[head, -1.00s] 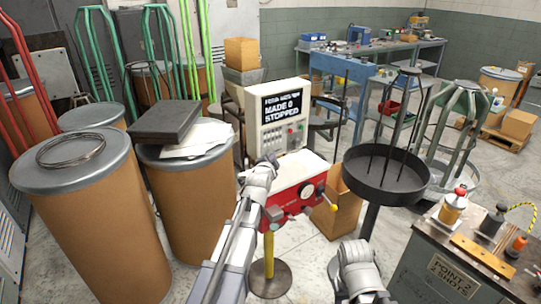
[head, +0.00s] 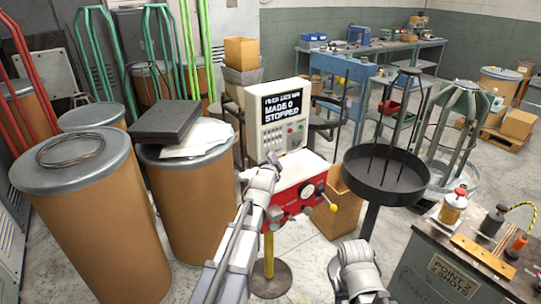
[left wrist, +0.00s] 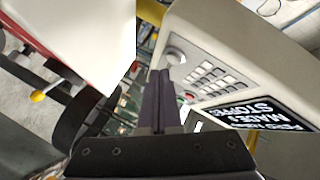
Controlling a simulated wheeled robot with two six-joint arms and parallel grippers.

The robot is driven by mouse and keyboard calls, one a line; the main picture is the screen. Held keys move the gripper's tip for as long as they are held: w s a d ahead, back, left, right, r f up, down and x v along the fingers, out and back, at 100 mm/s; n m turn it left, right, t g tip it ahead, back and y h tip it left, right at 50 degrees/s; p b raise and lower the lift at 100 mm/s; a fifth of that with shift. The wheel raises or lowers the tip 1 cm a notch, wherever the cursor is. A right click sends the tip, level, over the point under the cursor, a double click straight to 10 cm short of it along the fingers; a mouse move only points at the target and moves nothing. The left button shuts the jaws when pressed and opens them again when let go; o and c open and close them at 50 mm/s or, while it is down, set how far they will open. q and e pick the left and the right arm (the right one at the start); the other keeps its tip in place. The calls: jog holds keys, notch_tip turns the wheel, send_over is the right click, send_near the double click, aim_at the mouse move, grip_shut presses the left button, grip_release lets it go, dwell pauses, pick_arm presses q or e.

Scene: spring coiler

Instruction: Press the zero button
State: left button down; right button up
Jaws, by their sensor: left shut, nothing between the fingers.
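The cream control box (head: 254,122) stands on the red-fronted machine (head: 293,195). Its black screen (head: 284,108) reads "MADE 0" and "STOPPED". A keypad (head: 272,137) of small pale keys and a few coloured buttons sit below the screen. I cannot read which button is the zero button. My left gripper (head: 273,158) is shut and empty, just in front of the lower panel. In the left wrist view its fingers (left wrist: 160,74) point past the keypad (left wrist: 211,80), near a round knob (left wrist: 176,56) and a red button (left wrist: 189,96). I cannot tell whether they touch the panel.
A yellow-knobbed lever (head: 332,208) sticks out at the machine's right. A black round tray (head: 385,178) on a stand is to the right. Fibre drums (head: 195,205) stand close on the left. A grey bench (head: 425,275) stands at front right.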

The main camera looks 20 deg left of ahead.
pick_arm(q)
jog(key=shift+s+d, duration=0.8)
jog(key=shift+d, duration=0.2)
jog(key=shift+s+d, duration=0.75)
jog(key=shift+d, duration=0.25)
jog(key=s+d+f+n+g+h+p, duration=0.1)
jog(key=s+d+f+n+g, duration=0.1)
jog(key=s+d+f+g, duration=0.45)
jog(key=s+d+f+n+g+p, duration=0.15)
jog(key=s+d+f, duration=0.25)
jog(key=s, duration=0.5)
jog(key=s+d+f+n+g, duration=0.1)
jog(key=s+d+g, duration=0.1)
jog(key=s, duration=0.7)
jog(key=s+d+f+n+g, duration=0.1)
jog(key=s+d+f+g, duration=0.1)
jog(key=s+g, duration=0.3)
jog(key=s+d, duration=0.1)
jog(key=s, duration=0.3)
jog(key=shift+s+d+n+p, duration=0.2)
jog(key=shift+s+n+p, duration=0.1)
jog(key=shift+n+p, duration=0.05)
